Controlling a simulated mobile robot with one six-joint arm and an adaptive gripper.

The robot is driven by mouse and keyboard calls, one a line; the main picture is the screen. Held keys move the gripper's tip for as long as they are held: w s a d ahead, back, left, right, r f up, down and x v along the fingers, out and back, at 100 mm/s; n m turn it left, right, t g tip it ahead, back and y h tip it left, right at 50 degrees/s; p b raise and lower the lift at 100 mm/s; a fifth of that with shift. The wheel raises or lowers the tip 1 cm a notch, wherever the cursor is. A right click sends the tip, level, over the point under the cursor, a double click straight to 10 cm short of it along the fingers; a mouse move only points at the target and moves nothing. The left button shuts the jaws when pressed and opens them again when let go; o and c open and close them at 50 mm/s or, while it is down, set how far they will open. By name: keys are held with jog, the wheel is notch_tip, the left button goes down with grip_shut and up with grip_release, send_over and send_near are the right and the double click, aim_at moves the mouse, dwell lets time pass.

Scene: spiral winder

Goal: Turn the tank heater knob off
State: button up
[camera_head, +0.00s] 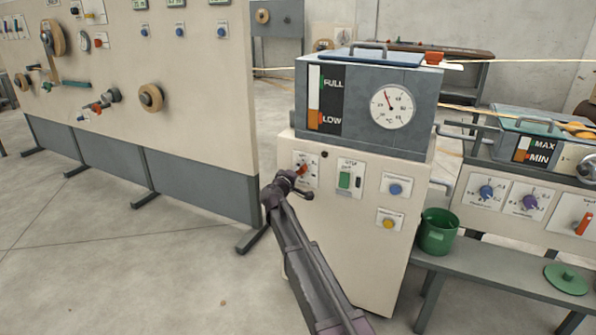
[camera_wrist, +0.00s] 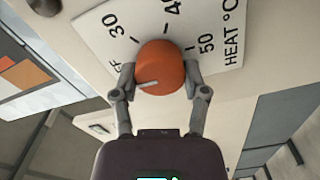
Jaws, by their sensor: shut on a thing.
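The orange heater knob (camera_wrist: 163,62) sits on a white dial plate (camera_wrist: 112,38) marked OFF, 30, 40, 50 and HEAT °C. My gripper (camera_wrist: 159,77) is shut on the knob, with one finger on each side. The knob's white pointer line lies on its lower left and points left, toward the left finger, a little below the OFF label. The left finger partly hides that side. In the head view the knob (camera_head: 303,170) is on the front of the white cabinet, and my gripper (camera_head: 289,183) reaches it from the lower left.
The grey tank (camera_head: 352,140) with a FULL/LOW gauge and a round thermometer (camera_head: 392,106) stands on the cabinet (camera_head: 345,235). A green switch (camera_head: 345,180) and blue and yellow buttons are right of the knob. A green bucket (camera_head: 437,231) stands further right.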

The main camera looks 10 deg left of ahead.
jog(key=shift+w+n, duration=0.15)
jog(key=shift+n, duration=0.15)
jog(key=o, duration=1.1)
jog(key=shift+o, duration=0.2)
jog(key=shift+s, duration=0.25)
jog(key=v, duration=1.1)
jog(key=shift+s+a, duration=0.15)
jog(key=shift+s, duration=0.15)
